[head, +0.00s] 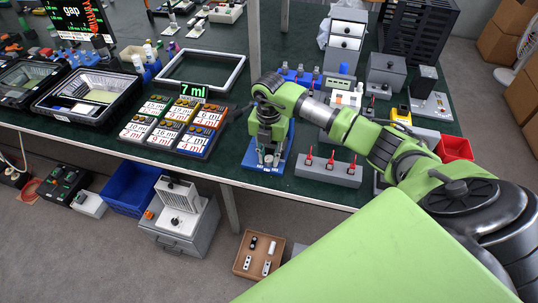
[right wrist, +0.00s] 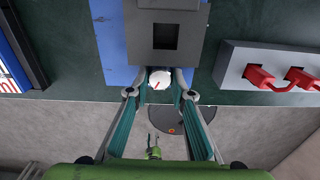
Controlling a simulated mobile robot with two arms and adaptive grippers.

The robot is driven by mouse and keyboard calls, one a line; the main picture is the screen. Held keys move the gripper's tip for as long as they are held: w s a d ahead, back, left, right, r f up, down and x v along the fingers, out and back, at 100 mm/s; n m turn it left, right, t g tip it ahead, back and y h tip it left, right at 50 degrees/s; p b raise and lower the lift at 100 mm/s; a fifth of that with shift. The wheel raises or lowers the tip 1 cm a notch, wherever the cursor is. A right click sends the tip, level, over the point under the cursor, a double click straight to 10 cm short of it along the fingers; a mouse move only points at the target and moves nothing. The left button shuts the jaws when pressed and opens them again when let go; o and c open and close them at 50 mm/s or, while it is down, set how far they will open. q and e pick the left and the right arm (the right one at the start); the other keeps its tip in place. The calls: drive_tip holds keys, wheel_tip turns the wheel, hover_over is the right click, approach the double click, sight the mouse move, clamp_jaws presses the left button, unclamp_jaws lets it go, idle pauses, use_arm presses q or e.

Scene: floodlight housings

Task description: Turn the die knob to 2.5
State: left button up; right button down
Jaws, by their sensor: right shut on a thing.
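The die knob (right wrist: 159,79) is a small white round knob with a red pointer line, seen in the right wrist view. It sits at the front of a grey block (right wrist: 190,42) with a square dark opening, on a blue base (right wrist: 112,30). In the head view the blue base (head: 250,157) stands near the table's front edge. My right gripper (right wrist: 159,82) is shut on the die knob, one fingertip on each side. In the head view my right gripper (head: 267,155) hides the knob. Scale numbers are too small to read. My left gripper is not in view.
A grey box with red-capped switches (head: 328,167) stands close to the right of the blue base. A rack of labelled cards (head: 172,128) lies to the left under a "7 ml" sign. Blue-topped bottles (head: 300,75) stand behind. The green table (head: 120,157) ends just in front.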

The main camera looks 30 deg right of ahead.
sight(269, 158)
drive_tip(key=shift+m+p, duration=0.4)
drive_tip(key=shift+m, duration=1.3)
drive_tip(key=c, duration=2)
unclamp_jaws()
drive_tip(key=shift+c, duration=0.2)
wheel_tip(269, 158, up, 12)
